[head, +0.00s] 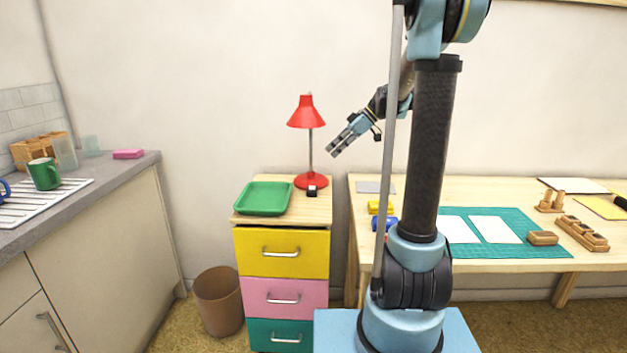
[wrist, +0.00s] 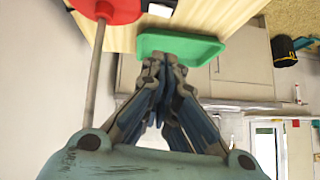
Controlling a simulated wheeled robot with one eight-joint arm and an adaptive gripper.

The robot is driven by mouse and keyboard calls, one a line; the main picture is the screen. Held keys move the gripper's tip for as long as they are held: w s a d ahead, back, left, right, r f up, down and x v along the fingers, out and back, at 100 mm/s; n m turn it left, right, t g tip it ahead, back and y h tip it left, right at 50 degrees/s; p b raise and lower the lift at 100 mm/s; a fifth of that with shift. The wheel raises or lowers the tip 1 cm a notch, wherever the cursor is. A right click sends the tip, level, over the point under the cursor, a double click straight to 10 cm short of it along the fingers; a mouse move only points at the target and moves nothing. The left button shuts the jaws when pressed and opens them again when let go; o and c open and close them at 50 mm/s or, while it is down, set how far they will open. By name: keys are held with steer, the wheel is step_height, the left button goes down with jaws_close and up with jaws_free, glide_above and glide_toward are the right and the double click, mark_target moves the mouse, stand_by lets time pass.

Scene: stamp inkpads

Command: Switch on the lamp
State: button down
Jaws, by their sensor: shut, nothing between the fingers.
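The red lamp (head: 306,112) stands on top of the drawer cabinet, with a cone shade, a thin grey stem and a round red base (head: 311,181). A small black switch block (head: 312,191) with a light top sits at the front of the base. My gripper (head: 334,148) is shut and empty in the air to the right of the lamp stem, a little below the shade and well above the switch. In the wrist view my gripper (wrist: 160,65) points toward the green tray, with the red base (wrist: 108,8) and stem at upper left.
A green tray (head: 264,198) lies left of the lamp on the cabinet (head: 282,253). The worktable (head: 500,190) on the right holds a green cutting mat (head: 520,240), paper sheets and wooden stamp pieces. A brown bin (head: 219,300) stands left of the cabinet. The air before the lamp is clear.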

steer(key=shift+a+f, duration=0.1)
steer(key=shift+a, duration=0.1)
glide_above(314, 188)
steer(key=f, duration=0.4)
steer(key=w+f, duration=0.1)
steer(key=f, duration=0.1)
steer(key=shift+d+f, duration=0.1)
steer(key=shift+d, duration=0.15)
steer(key=f, duration=0.3)
steer(key=shift+s+a, duration=0.25)
steer(key=shift+a, duration=0.1)
steer(key=shift+s+f, duration=0.1)
steer(key=shift+f, duration=0.7)
steer(key=shift+s+f, duration=0.1)
steer(key=shift+f, duration=0.15)
